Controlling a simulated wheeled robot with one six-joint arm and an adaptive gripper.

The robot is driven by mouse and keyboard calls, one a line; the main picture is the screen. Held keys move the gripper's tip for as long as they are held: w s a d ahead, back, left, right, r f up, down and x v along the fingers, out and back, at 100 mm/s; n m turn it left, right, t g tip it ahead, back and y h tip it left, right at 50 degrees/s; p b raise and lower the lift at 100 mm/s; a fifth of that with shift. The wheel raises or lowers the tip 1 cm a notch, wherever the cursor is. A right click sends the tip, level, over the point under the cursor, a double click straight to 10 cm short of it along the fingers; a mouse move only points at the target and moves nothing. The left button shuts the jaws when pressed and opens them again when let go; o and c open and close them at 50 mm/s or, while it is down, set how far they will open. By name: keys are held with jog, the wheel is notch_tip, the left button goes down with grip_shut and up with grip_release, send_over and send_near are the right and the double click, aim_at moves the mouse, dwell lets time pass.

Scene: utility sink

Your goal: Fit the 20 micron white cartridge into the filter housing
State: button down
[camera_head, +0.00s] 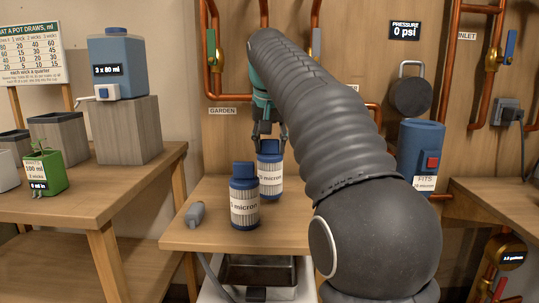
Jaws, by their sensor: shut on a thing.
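Two pleated white cartridges with blue caps are at the small middle table. My gripper (269,142) reaches down from my arm and is shut on the cap of the rear cartridge (270,178). Its label shows "micron"; the number is too small to read surely. I cannot tell whether its base touches the table. The front cartridge (244,208) stands upright, close to its left, with a label that seems to end in "5 micron". The blue filter housing (421,150) is on the right against the wooden panel, with a red button and a "FITS" label whose number is unclear.
A black round lid-like part (410,97) hangs above the housing. A grey object (195,215) lies at the table's (210,240) left. A tray (258,272) is below the front edge. Copper pipes (452,60) run up the panel. A blue tank (118,65) stands left.

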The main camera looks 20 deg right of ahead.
jog(key=shift+f, duration=1)
jog(key=c, duration=0.6)
grip_release()
jog(key=p+v, duration=0.2)
jog(key=v, duration=1)
